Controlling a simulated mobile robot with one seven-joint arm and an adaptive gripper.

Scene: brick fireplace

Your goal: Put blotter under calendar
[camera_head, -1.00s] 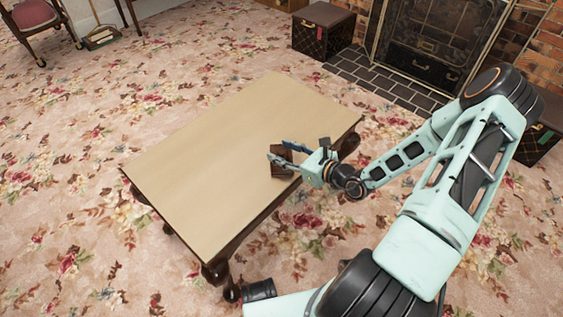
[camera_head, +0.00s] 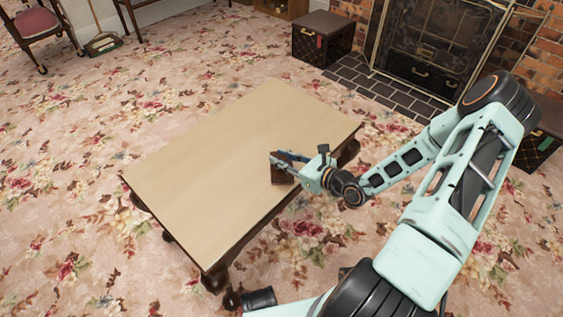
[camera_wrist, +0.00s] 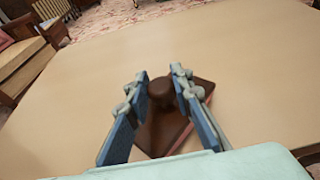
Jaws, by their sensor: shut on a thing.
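The blotter (camera_head: 281,175) is a small dark brown block with a round knob on top. It is at the right long side of the low wooden table (camera_head: 215,165). In the wrist view the blotter (camera_wrist: 163,131) shows its brown body and a pinkish edge on the right. My gripper (camera_head: 279,160) is shut on the blotter's knob, with a blue finger on each side; the fingers also show in the wrist view (camera_wrist: 161,78). I cannot tell whether the blotter touches the tabletop. I cannot make out a calendar in either view.
The rest of the tabletop is bare. Floral carpet surrounds the table. A dark patterned box (camera_head: 322,38) stands near the fireplace screen (camera_head: 432,45) at the back. A chair (camera_head: 38,25) is at the far left.

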